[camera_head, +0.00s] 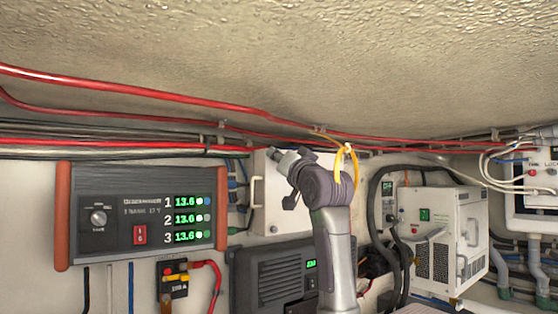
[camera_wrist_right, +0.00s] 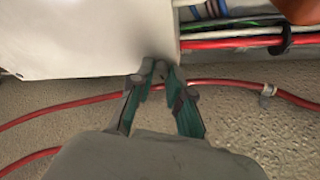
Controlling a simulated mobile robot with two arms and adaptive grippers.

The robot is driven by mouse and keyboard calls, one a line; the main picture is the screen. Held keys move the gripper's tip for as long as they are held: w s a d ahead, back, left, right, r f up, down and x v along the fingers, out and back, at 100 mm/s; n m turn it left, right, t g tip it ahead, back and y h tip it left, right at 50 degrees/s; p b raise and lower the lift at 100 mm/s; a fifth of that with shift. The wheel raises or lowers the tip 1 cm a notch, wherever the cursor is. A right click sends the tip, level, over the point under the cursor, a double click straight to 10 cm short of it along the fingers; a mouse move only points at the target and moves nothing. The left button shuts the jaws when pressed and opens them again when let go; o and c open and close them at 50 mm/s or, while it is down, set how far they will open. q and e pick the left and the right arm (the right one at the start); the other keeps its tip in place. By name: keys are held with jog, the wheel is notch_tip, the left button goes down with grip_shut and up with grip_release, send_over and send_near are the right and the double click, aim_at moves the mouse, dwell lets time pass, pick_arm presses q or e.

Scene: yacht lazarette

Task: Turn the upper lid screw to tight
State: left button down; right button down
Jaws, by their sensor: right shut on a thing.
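The white box (camera_head: 288,222) with its lid is on the back wall, behind my right arm. A small round lower screw (camera_head: 273,229) shows near its bottom edge. My right gripper (camera_head: 275,154) is at the upper left corner of the lid, where the upper lid screw is hidden behind it. In the right wrist view the white box (camera_wrist_right: 85,35) fills the upper left, and the gripper (camera_wrist_right: 158,72) has its fingertips close together at the box's corner. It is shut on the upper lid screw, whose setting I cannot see. My left gripper is out of view.
Red cables (camera_head: 150,92) run just above the gripper, under the rough ceiling. A yellow loop (camera_head: 347,160) hangs behind my wrist. A panel with green displays (camera_head: 140,210) is at left. A dark grey unit (camera_head: 262,275) sits below the box, and a white vented unit (camera_head: 445,240) at right.

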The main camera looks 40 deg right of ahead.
jog(key=shift+a+m+g+h, duration=0.1)
jog(key=shift+m+g+h, duration=0.3)
jog(key=shift+m, duration=0.7)
jog(key=shift+m+g+h, duration=0.3)
jog(key=shift+m+h, duration=0.1)
jog(key=shift+m, duration=1)
jog(key=c, duration=1.1)
grip_release()
jog(key=v, duration=1.2)
jog(key=shift+w, duration=0.1)
